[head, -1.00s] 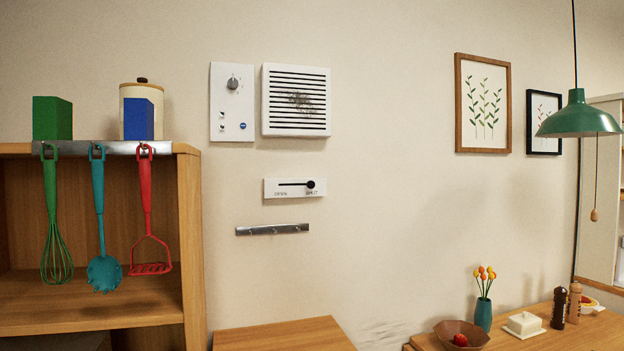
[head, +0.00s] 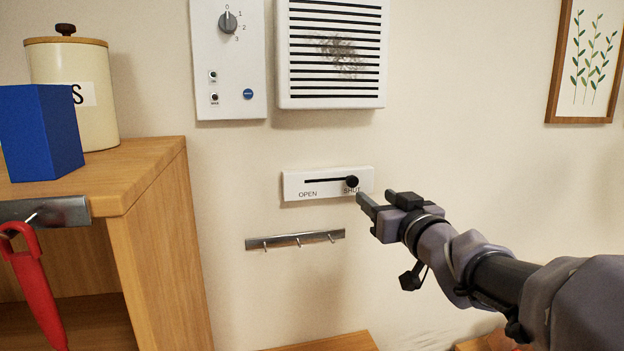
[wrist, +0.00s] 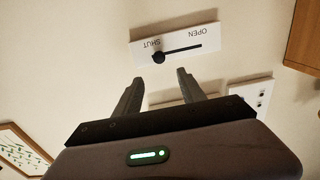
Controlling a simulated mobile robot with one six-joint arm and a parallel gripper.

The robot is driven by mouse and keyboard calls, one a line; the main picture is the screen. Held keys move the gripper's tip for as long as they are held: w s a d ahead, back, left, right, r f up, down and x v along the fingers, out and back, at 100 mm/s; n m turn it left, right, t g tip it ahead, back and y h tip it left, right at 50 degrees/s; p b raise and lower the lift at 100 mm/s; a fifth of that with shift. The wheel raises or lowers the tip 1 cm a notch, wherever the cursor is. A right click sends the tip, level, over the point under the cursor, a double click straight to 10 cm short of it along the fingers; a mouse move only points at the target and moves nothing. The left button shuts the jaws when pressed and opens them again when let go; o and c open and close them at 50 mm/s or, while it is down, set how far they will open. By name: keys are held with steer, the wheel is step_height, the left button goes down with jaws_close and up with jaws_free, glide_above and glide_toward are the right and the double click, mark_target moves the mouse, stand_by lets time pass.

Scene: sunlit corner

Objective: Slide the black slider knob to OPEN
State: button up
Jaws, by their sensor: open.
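The white slider plate (head: 297,187) is on the wall, marked OPEN at the left and SHUT at the right. Its black knob (head: 352,181) sits at the right end of the slot, at SHUT. The plate shows upside down in the wrist view (wrist: 181,57), with the knob (wrist: 158,57) at the left by SHUT. My gripper (head: 376,198) is just right of and below the knob in the head view, open and empty. In the wrist view its two fingers (wrist: 159,88) point toward the plate, apart from the knob.
A metal hook rail (head: 295,240) is below the plate. A vent grille (head: 331,95) and a dial panel (head: 228,75) are above. A wooden shelf (head: 160,240) with a blue box (head: 40,132) and canister (head: 95,100) stands left.

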mark_target(353, 182)
steer(key=w, duration=0.4)
steer(key=w+a, duration=0.1)
steer(key=w, duration=0.3)
steer(key=w+a, duration=0.1)
steer(key=w, duration=0.3)
steer(key=shift+w+a+f, duration=0.1)
steer(key=shift+w+a, duration=0.05)
steer(key=shift+a, duration=0.05)
jaws_close()
stand_by(0.7)
